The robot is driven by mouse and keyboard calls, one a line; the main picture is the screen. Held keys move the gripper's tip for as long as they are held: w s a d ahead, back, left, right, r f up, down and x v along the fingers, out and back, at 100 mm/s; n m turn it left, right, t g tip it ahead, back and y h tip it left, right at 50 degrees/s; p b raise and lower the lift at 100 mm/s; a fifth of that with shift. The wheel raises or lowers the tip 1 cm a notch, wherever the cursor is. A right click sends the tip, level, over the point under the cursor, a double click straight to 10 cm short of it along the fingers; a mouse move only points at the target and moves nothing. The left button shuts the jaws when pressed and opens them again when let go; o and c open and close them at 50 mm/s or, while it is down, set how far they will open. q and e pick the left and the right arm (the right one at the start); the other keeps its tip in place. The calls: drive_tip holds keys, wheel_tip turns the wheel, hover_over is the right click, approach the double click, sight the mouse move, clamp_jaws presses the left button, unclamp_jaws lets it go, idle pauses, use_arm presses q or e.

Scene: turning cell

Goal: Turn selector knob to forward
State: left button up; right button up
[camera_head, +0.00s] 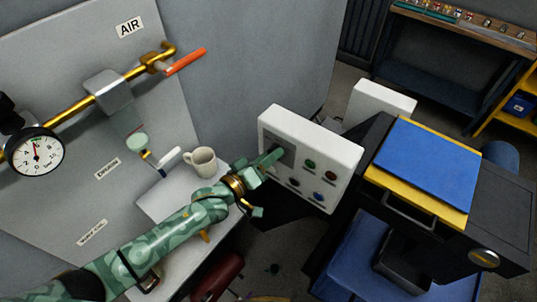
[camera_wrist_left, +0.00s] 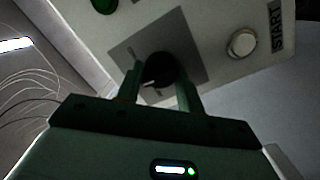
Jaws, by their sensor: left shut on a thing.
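The black selector knob (camera_wrist_left: 160,70) sits on a grey square plate (camera_wrist_left: 190,38) on the white control box, and a pale pointer mark shows on its lower left side in the left wrist view. My left gripper (camera_wrist_left: 161,88) is shut on the knob, one green finger on each side of it. In the head view my left gripper (camera_head: 274,158) reaches the left part of the white control box (camera_head: 335,152) and hides the knob. The labels around the knob are too dark to read. My right gripper is not in view.
A white START button (camera_wrist_left: 242,43) and a green button (camera_wrist_left: 104,5) flank the plate. In the head view, several coloured buttons (camera_head: 310,163) sit right of my gripper. A mug (camera_head: 203,161) stands on the shelf close behind my left arm. A blue-topped machine (camera_head: 425,165) stands right.

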use_arm(q)
drive_tip(key=shift+s+d+m+y+p, duration=0.1)
drive_tip(key=shift+m+y+p, duration=0.4)
drive_tip(key=shift+m+p, duration=2.2)
drive_tip(key=m+b, duration=0.2)
drive_tip(key=shift+m, duration=0.3)
drive_tip(key=o, duration=1)
drive_tip(key=shift+c, duration=0.2)
drive_tip(key=shift+r, duration=0.1)
drive_tip(key=b+v, duration=0.1)
drive_tip(key=v, duration=1.5)
drive_tip(key=shift+s+r, duration=0.1)
